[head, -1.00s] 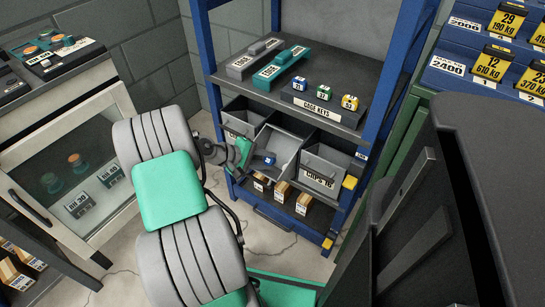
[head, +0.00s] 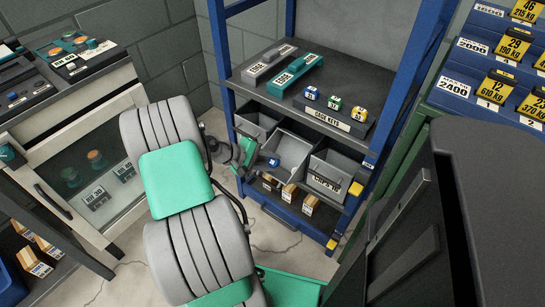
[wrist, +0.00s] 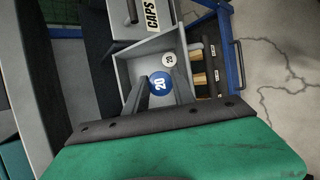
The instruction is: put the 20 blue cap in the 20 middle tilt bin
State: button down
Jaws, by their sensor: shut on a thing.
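The blue cap (wrist: 159,83) marked 20 is between the two fingers of my gripper (wrist: 163,91) in the wrist view, which is shut on it. In the head view the cap (head: 273,162) shows as a small blue spot at the end of my gripper (head: 262,161). The middle tilt bin (head: 294,147) is tipped open, and the cap is over its mouth. In the wrist view the grey bin's inside (wrist: 132,70) surrounds the cap; whether they touch I cannot tell.
Grey bins stand on either side, the left one (head: 255,124) and the right one (head: 328,174) labelled CAPS. The shelf above holds coloured blocks (head: 333,103) and long cases (head: 290,75). Small brown boxes (head: 289,193) sit below. A blue rack post (head: 219,75) rises at the left.

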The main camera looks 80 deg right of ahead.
jog(key=shift+w+d+f+b, duration=0.2)
jog(key=shift+w+d+b, duration=0.25)
jog(key=shift+b, duration=0.6)
jog(key=shift+w+r+b, duration=0.3)
jog(key=shift+r+b, duration=0.35)
jog(key=shift+b, duration=0.2)
jog(key=shift+d, duration=0.1)
jog(key=shift+b, duration=0.35)
